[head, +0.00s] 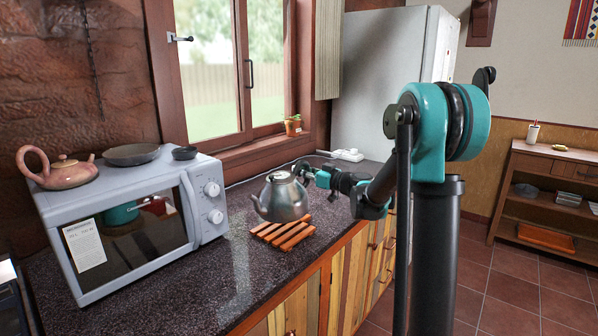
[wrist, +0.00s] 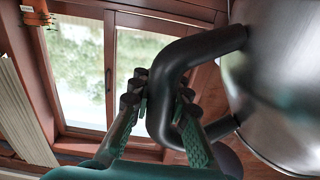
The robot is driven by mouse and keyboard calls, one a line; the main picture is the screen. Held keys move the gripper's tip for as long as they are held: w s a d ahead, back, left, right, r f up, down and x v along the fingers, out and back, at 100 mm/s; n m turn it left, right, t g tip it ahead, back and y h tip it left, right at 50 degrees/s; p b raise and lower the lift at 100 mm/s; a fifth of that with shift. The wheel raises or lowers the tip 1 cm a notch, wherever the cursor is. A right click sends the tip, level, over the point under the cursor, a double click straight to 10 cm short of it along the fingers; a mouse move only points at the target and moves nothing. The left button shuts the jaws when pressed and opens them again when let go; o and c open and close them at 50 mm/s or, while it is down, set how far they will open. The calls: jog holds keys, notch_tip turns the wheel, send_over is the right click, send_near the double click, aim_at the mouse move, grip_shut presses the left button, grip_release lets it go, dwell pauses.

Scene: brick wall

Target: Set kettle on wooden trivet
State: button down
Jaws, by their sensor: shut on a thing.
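A shiny metal kettle (head: 283,199) is over the wooden trivet (head: 285,233) on the dark countertop. The trivet has reddish-brown slats, and its back part is hidden by the kettle. I cannot tell whether the kettle's base touches the slats. My gripper (head: 304,171) reaches the kettle from the right. In the wrist view, my gripper (wrist: 162,118) is shut on the kettle's black handle (wrist: 165,80), and the kettle's metal body (wrist: 285,80) fills the right side.
A grey microwave (head: 135,215) stands at the left, with a clay teapot (head: 64,171), a dark plate (head: 131,154) and a small dark bowl (head: 184,153) on top. A white power strip (head: 346,155) lies behind. The counter between microwave and trivet is clear.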

notch_tip(320, 180, down, 7)
jog(key=shift+a+r, duration=0.15)
dwell(0.7)
jog(key=shift+w+f, duration=0.1)
jog(key=shift+f, duration=0.35)
dwell(0.5)
jog(key=shift+f, duration=0.6)
dwell(0.4)
jog(key=c, duration=1.4)
grip_release()
jog(key=v, duration=1.2)
